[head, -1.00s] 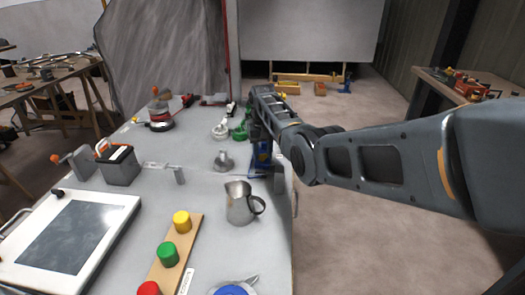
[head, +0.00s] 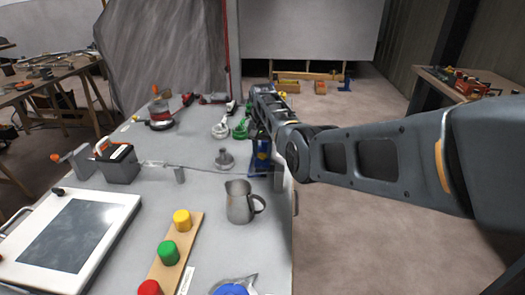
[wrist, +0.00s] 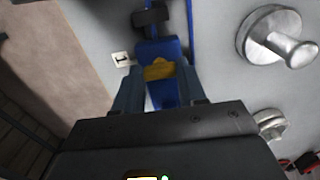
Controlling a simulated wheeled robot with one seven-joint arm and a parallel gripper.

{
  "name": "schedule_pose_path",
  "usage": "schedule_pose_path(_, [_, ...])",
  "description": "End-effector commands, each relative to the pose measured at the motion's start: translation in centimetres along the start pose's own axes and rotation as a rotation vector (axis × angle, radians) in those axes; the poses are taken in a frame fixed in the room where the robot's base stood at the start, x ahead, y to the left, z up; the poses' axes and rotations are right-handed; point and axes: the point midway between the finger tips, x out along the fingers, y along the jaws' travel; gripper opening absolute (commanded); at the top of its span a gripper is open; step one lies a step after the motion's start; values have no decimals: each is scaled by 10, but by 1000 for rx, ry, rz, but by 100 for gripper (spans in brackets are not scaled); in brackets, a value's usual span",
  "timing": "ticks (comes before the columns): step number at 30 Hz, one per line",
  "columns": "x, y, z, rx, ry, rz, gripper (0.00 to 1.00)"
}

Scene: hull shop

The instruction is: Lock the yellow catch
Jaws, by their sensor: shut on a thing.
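The yellow catch (wrist: 159,71) shows in the wrist view as a small yellow piece on a blue fixture (wrist: 166,92). My gripper (wrist: 160,73) has its two fingers on either side of the catch and is shut on it. The fingers hide parts of the catch's sides, and I cannot tell its exact turn. In the head view the blue fixture (head: 262,160) stands near the right edge of the grey bench, partly hidden by my arm.
A metal knob (wrist: 270,35) stands beside the fixture; it also shows in the head view (head: 224,160). A steel jug (head: 239,203) stands nearer on the bench (head: 215,245). A board with yellow, green and red buttons (head: 163,274) lies left of it. Open floor lies to the right.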

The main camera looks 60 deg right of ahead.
Motion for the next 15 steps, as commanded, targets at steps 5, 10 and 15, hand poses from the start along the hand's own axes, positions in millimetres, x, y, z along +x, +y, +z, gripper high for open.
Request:
schedule_pose_path(5, [-1,0,0,1,1,-1,10])
schedule_pose_path(10, [-1,0,0,0,1,-1,56])
schedule_pose_path(15, [0,0,0,0,1,-1,66])
